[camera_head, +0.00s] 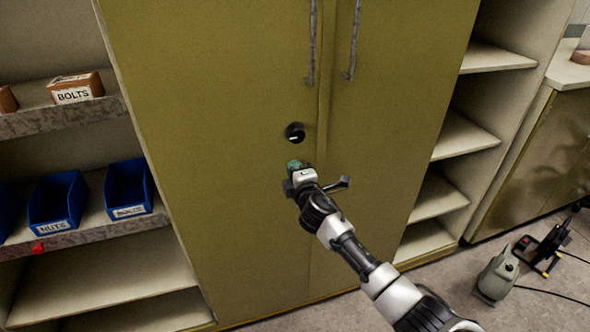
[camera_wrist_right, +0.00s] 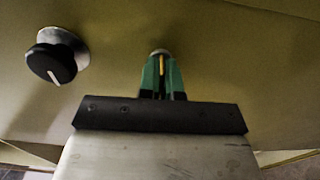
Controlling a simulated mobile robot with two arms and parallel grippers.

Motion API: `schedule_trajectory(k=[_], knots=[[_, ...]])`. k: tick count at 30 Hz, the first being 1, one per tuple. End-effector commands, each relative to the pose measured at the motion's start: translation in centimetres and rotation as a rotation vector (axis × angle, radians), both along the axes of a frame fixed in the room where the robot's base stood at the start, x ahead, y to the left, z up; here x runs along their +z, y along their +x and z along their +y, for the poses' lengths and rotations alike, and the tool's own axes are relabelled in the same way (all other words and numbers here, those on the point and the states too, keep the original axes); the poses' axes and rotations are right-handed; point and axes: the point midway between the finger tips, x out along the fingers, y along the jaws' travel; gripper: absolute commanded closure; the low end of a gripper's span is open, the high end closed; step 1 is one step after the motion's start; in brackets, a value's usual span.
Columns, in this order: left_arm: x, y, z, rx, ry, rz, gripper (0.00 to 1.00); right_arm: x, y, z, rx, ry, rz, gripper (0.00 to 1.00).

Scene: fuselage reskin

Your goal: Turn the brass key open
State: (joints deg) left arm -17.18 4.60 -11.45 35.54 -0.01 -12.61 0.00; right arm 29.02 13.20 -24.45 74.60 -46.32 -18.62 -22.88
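The brass key (camera_wrist_right: 162,66) shows in the right wrist view as a thin upright yellow strip below a round metal lock (camera_wrist_right: 159,53) on the olive cabinet door. My right gripper (camera_wrist_right: 162,72) has its green fingertips on either side of the key, close against it, and looks shut on it. In the head view the right gripper (camera_head: 294,166) is at the cabinet front, and it hides the key and lock there. My left gripper is not in view.
A black knob with a white mark (camera_head: 295,132) is just above the gripper; it also shows in the wrist view (camera_wrist_right: 52,62). Two long door handles (camera_head: 312,45) are higher up. Shelves with blue bins (camera_head: 58,201) stand left, emptier shelves (camera_head: 462,136) right.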

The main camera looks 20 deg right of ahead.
Motion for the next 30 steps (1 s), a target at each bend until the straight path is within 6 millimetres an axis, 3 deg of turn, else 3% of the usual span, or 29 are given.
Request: schedule_trajectory(k=[6, 12, 23, 30], knots=[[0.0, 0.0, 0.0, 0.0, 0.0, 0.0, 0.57, -0.1, 0.0, 0.0, 0.002, -0.005, 0.001, 1.0], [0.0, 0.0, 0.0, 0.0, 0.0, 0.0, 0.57, -0.1, 0.0, 0.0, 0.001, -0.003, 0.001, 0.7], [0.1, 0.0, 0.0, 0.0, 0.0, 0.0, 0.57, -0.1, -0.5, 0.0, 0.001, -0.001, 0.001, 0.7], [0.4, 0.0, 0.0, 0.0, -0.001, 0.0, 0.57, -0.2, -3.9, -0.2, 0.001, -0.002, 0.002, 0.7]])
